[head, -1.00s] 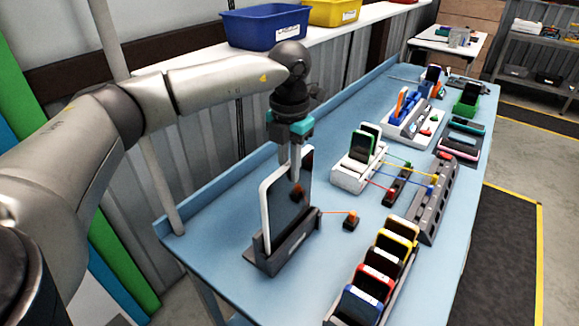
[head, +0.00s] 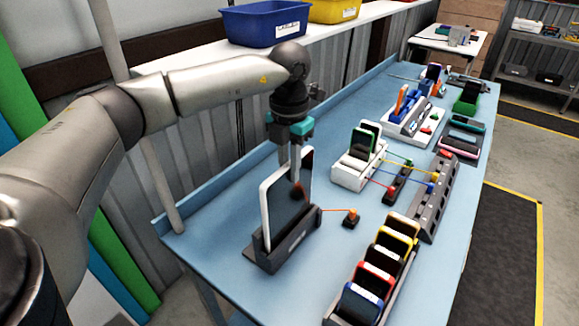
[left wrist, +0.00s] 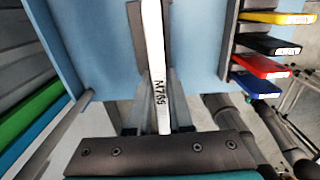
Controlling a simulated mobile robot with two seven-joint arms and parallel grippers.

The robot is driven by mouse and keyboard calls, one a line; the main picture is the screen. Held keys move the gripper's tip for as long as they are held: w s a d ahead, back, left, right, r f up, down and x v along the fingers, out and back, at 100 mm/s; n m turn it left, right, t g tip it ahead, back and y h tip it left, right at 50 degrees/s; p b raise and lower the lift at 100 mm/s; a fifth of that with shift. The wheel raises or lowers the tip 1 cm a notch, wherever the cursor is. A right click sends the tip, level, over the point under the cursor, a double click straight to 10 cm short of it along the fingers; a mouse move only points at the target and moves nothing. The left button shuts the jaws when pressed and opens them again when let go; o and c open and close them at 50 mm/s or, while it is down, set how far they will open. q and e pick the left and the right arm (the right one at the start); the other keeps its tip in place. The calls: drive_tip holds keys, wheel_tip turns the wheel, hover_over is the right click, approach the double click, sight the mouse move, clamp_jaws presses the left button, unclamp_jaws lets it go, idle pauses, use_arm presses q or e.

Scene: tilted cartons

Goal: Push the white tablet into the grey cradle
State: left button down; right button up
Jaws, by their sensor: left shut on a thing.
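The white tablet (head: 286,208) with a dark screen stands on edge, leaning slightly, with its lower part in the grey cradle (head: 292,243) near the front of the blue bench. My left gripper (head: 296,172) comes down from above and is shut on the tablet's upper part. In the left wrist view the white tablet's edge (left wrist: 154,60), marked with small lettering, runs between my left gripper's fingers (left wrist: 156,112). Part of the dark grey cradle (left wrist: 135,25) shows beside it. How deep the tablet sits in the slot is hidden. My right gripper is not in view.
An orange cord runs right from the cradle to a small dark block (head: 350,219). A rack of coloured devices (head: 375,270) stands to the right. A white dock (head: 358,165) with green-edged devices stands behind. A wall shelf with a blue bin (head: 263,24) runs along the back.

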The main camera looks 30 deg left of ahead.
use_arm(q)
drive_tip(key=shift+c, duration=1.7)
unclamp_jaws()
drive_tip(key=shift+r, duration=0.1)
drive_tip(key=shift+r+p, duration=2.7)
drive_tip(key=shift+r, duration=0.75)
